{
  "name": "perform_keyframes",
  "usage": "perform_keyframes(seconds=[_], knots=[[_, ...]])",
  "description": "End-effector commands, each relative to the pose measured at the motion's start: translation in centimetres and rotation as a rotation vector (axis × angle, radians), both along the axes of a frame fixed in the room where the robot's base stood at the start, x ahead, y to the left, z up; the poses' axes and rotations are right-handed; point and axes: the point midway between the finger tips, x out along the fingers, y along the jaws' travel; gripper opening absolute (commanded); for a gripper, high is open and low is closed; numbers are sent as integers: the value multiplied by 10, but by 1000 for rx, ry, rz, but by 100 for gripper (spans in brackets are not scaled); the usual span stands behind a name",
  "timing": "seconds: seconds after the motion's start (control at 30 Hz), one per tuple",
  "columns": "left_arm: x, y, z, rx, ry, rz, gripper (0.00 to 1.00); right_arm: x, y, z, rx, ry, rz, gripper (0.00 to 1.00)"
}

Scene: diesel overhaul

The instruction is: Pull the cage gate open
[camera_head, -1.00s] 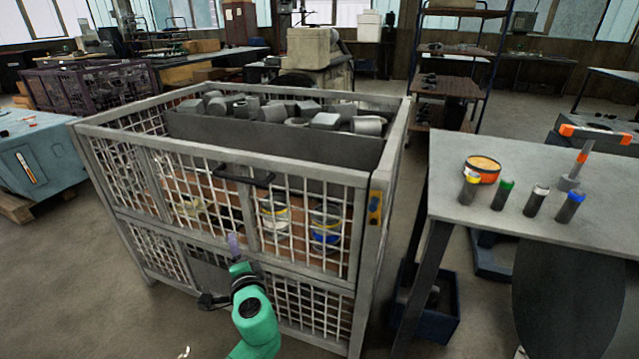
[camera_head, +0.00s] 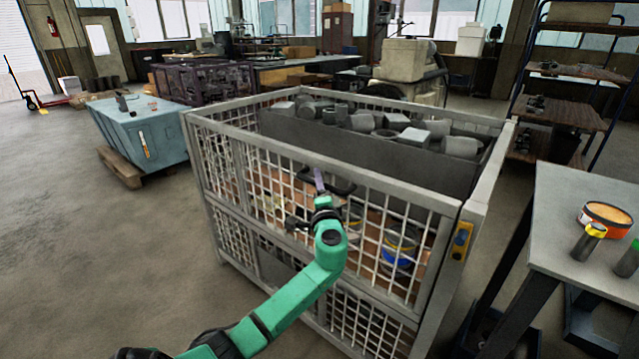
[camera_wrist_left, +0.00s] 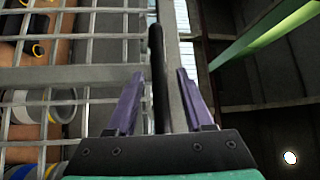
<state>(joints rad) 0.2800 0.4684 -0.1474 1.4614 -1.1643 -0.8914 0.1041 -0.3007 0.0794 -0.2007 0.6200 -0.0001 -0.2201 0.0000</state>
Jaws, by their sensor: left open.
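The wire-mesh cage (camera_head: 488,190) stands in the middle of the head view. Its front gate (camera_head: 400,195) has a grey frame and white mesh and looks flush with the cage front. A black bar handle (camera_head: 342,189) sits near the gate's top rail. My left gripper (camera_head: 319,180) is open at the handle, its purple fingers pointing up. In the left wrist view, the black handle (camera_wrist_left: 157,75) runs between the two fingers (camera_wrist_left: 158,97), with a visible gap on each side. A yellow latch-like part (camera_head: 461,240) is on the right corner post. My right gripper is out of view.
Grey metal parts (camera_head: 385,130) fill a dark bin along the cage's top. Ringed cylinders (camera_head: 398,250) lie behind the mesh. A grey table (camera_head: 590,240) with an orange tin (camera_head: 606,215) stands close on the right. A blue crate (camera_head: 150,130) sits at left; open floor lies between.

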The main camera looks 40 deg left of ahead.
Motion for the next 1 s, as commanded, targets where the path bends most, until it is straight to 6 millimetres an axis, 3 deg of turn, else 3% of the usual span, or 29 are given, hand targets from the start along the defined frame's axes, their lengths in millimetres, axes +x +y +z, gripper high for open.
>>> perform_keyframes(seconds=[0.17,0.2,0.33,1.0], knots=[[0,0,0,0,0,0,52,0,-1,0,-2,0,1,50],[0,0,0,-1,1,0,48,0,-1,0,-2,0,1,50],[0,0,0,-1,1,0,0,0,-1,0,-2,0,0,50],[0,0,-1,0,1,0,0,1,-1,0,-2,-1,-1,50]])
